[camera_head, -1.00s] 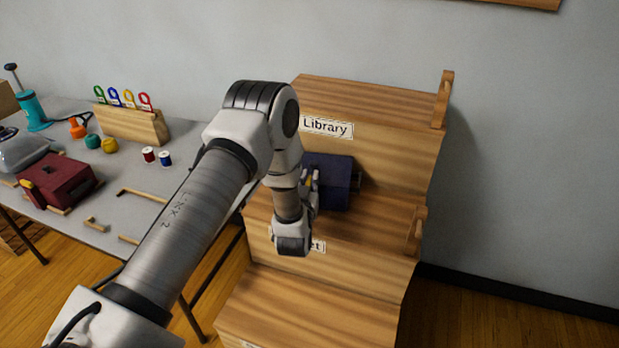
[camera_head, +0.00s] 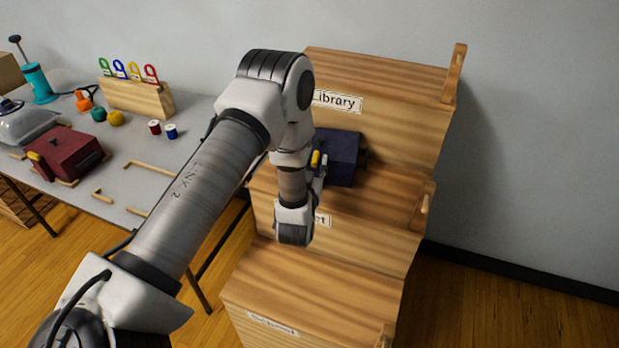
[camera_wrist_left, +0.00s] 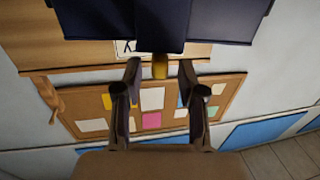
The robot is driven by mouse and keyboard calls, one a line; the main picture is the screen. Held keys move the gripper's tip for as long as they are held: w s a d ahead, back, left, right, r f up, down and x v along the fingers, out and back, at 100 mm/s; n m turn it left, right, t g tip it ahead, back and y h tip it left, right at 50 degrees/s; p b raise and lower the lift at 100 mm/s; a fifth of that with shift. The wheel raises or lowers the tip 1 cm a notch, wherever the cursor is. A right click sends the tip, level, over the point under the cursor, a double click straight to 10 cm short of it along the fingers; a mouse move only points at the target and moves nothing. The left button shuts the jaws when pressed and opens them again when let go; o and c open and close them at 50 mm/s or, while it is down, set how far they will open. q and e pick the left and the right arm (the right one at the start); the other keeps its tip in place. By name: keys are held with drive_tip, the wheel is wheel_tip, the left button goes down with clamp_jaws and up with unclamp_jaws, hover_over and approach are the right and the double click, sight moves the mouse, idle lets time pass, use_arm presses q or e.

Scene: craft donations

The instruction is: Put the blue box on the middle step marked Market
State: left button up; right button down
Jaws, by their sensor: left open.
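The blue box (camera_head: 338,158) is dark blue and rests on the middle step (camera_head: 392,200) of a wooden stair stand, close to the riser labelled Library. The label on the front of this step (camera_head: 322,221) is mostly hidden behind my left arm; only its last letters show. My left gripper (camera_head: 319,183) is just in front of the box. In the left wrist view, its two open fingers (camera_wrist_left: 160,73) lie on either side of the box's yellow handle (camera_wrist_left: 160,66), apart from it. The blue box (camera_wrist_left: 160,25) fills the top there. My right gripper is out of view.
The top step (camera_head: 380,70) and lower step (camera_head: 310,285) look empty. Wooden end pieces (camera_head: 424,205) stand at the right ends of the steps. A grey table (camera_head: 190,105) at left holds a dark red box (camera_head: 68,155), spools and a rack of colored tags.

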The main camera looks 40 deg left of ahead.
use_arm(q)
drive_tip(key=b+v, duration=0.1)
drive_tip(key=v, duration=0.7)
drive_tip(key=s+d+f+m+g+h, duration=0.1)
drive_tip(key=s+d+f+g+h, duration=0.3)
drive_tip(key=f, duration=0.4)
drive_tip(key=s+d+f+m+g+h, duration=0.1)
drive_tip(key=s+f+g, duration=0.4)
drive_tip(key=f, duration=0.4)
drive_tip(key=s+d+f+g+h, duration=0.1)
drive_tip(key=s+f+g, duration=0.1)
drive_tip(key=s, duration=0.4)
drive_tip(key=s+d+f+m+g, duration=0.1)
drive_tip(key=s+d+f+g, duration=0.1)
drive_tip(key=s, duration=0.4)
drive_tip(key=s+d+f+m+g+h, duration=0.1)
drive_tip(key=s+f+g, duration=0.1)
drive_tip(key=s, duration=0.5)
drive_tip(key=shift+d+g+h, duration=0.3)
drive_tip(key=shift+g, duration=0.5)
